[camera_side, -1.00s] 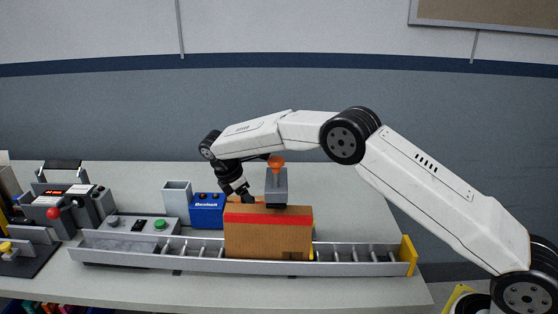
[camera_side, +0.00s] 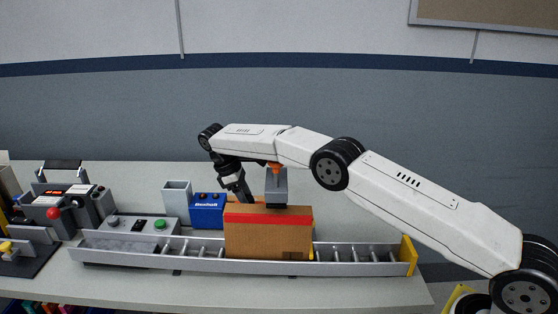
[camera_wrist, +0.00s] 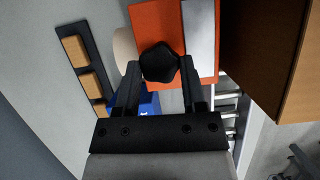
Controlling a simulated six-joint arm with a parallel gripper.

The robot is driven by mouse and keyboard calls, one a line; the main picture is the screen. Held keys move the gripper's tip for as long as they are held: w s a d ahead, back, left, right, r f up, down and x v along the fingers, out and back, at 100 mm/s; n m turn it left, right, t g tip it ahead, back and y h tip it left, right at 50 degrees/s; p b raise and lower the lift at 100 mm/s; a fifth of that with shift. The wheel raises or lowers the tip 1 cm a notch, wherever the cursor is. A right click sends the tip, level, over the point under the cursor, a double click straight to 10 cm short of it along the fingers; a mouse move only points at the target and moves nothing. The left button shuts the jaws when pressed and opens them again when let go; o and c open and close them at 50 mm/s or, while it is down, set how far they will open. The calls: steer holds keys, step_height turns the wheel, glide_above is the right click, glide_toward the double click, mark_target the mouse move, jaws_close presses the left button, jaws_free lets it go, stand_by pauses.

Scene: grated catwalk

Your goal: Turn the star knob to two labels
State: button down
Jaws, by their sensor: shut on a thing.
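The black star knob (camera_wrist: 160,62) shows in the wrist view, in front of an orange panel (camera_wrist: 150,20). My gripper (camera_wrist: 160,72) has one finger on each side of the knob and is shut on it. A pale grey plate (camera_wrist: 199,38) lies beside the orange panel. I cannot make out any labels around the knob. In the side view my gripper (camera_side: 242,192) points down behind the cardboard box, which hides the knob and the fingertips.
A blue box (camera_side: 208,212), a grey bin (camera_side: 177,200) and a button panel (camera_side: 125,224) stand to the left. The back right of the table is clear.

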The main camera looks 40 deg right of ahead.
steer(key=shift+c, duration=0.8)
jaws_free()
steer(key=shift+n, duration=0.4)
